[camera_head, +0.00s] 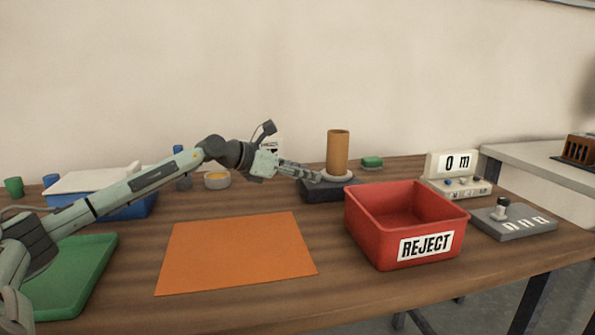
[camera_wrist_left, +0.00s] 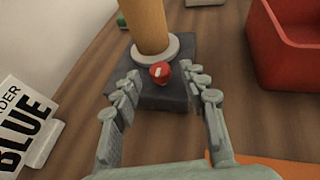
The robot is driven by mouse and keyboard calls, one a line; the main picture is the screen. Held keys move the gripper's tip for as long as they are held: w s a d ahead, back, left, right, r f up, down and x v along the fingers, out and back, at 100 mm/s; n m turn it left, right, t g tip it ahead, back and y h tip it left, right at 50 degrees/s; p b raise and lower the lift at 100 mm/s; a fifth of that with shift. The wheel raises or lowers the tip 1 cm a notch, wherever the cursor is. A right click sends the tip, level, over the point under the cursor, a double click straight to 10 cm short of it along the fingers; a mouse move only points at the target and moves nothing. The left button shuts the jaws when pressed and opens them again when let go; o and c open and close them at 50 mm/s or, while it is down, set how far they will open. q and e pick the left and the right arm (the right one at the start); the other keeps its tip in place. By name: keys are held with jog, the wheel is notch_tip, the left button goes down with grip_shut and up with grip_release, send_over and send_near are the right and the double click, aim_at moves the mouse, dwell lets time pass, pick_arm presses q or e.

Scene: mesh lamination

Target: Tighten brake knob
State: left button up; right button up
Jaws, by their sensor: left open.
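The brake knob (camera_wrist_left: 160,73) is red with a pale mark on top. It sits on the front of a dark base (camera_wrist_left: 178,95), below an upright orange-brown roll (camera_head: 338,152) on a pale round flange (camera_head: 337,176). In the head view the knob cannot be made out behind my gripper. My left gripper (camera_head: 317,177) reaches in from the left to the base. In the left wrist view its open fingers (camera_wrist_left: 168,88) stand on either side of the knob, apart from it, with nothing held. My right gripper is in neither view.
A red REJECT bin (camera_head: 385,236) stands right of the base. An orange sheet (camera_head: 238,254) lies in front. A card reading BLUE (camera_wrist_left: 25,125) stands at left in the wrist view. A display box (camera_head: 455,178) and grey panel (camera_head: 530,231) stand at right.

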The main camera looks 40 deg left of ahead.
pick_arm(q)
jog(key=v, duration=0.4)
jog(key=shift+s+a+f, duration=0.1)
jog(key=shift+v, duration=1.55)
jog(key=shift+r, duration=0.2)
